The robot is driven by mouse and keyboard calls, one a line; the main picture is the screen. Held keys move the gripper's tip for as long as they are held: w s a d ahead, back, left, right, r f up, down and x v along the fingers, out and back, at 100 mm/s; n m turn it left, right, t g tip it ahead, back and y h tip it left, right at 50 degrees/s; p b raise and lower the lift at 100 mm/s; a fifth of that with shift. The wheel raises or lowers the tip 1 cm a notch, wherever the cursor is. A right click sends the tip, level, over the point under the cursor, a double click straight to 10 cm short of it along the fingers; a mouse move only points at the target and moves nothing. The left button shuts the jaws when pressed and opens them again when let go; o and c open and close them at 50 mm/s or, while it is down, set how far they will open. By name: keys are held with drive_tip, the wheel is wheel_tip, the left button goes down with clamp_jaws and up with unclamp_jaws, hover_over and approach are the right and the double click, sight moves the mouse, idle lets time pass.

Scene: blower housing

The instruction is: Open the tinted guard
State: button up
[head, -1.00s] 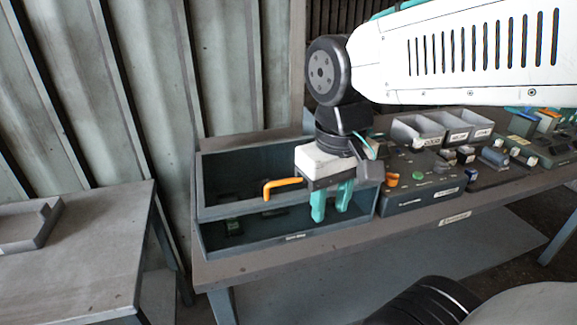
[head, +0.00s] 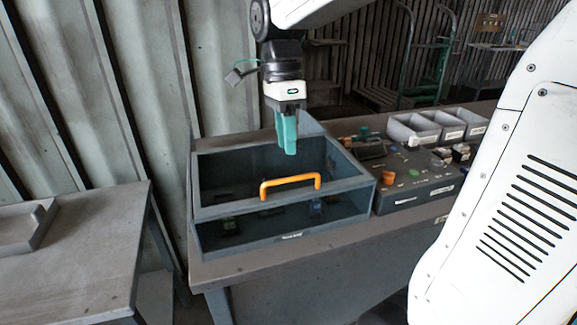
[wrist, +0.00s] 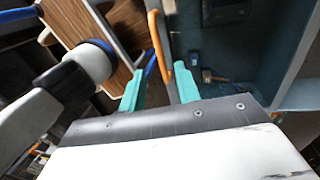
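The tinted guard (head: 232,170) is a dark see-through panel in a grey frame on the box-shaped housing (head: 250,246). It looks down over the housing. Its orange bar handle (head: 290,183) runs along the front edge and also shows in the wrist view (wrist: 155,35). My gripper (head: 287,150) points down with teal fingers, and in the head view it appears above and behind the handle. In the wrist view my gripper (wrist: 160,80) has its fingers apart, with the handle beyond the gap. I see no contact with the handle. Small dark parts show dimly inside the housing.
A control panel (head: 420,187) with an orange knob (head: 388,178) stands right of the housing on the same bench. Grey bins (head: 412,128) are behind it. A side table (head: 80,250) with a tray is at left. A corrugated wall (head: 130,80) rises behind.

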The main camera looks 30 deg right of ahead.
drive_tip(key=f, duration=0.3)
drive_tip(key=s+f, duration=0.1)
drive_tip(key=f, duration=0.2)
drive_tip(key=shift+s+a+f, duration=0.1)
drive_tip(key=shift+a+f, duration=0.05)
drive_tip(key=shift+c, duration=0.3)
clamp_jaws()
